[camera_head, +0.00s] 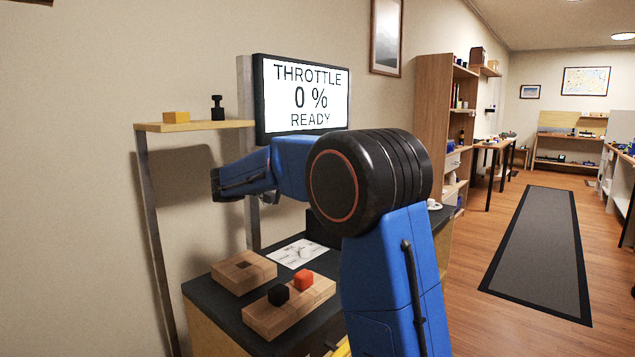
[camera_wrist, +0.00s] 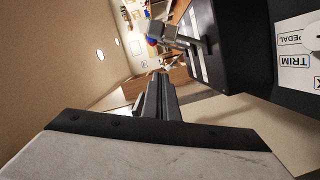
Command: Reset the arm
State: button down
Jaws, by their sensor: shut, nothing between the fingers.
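My gripper (camera_wrist: 158,76) shows in the wrist view as two dark fingers pressed together, with nothing between them. In the head view my blue arm rises from the bottom, bends at a big black joint and reaches left in front of the wall and screen. The gripper's fingers cannot be made out there. In the wrist view a black panel box (camera_wrist: 232,45) with white labels, one reading TRIM, is at the upper right. A grey lever (camera_wrist: 178,36) stands beyond the fingers, apart from them as far as I can tell.
A screen (camera_head: 303,97) reads THROTTLE 0 % READY. A wooden shelf (camera_head: 200,126) holds a yellow block (camera_head: 176,117) and a black piece (camera_head: 217,107). The floor at right is open.

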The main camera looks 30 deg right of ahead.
jog(key=shift+s+a, duration=0.1)
jog(key=shift+a, duration=0.2)
jog(key=s+a+f+n+y, duration=0.1)
jog(key=s+f+y, duration=0.4)
jog(key=s, duration=0.7)
jog(key=s+f+n+y, duration=0.1)
jog(key=s+f+y, duration=0.35)
jog(key=s, duration=0.75)
jog(key=s+a+f+t+y, duration=0.1)
jog(key=s+a+f+y, duration=0.2)
jog(key=s+a+f, duration=0.4)
jog(key=s+a+f+n+t+y, duration=0.1)
jog(key=s+a+f+y, duration=0.3)
jog(key=s+f, duration=0.5)
jog(key=s+a, duration=0.2)
jog(key=s, duration=0.2)
jog(key=shift+s+a+f+t, duration=0.15)
jog(key=shift+a+t, duration=0.25)
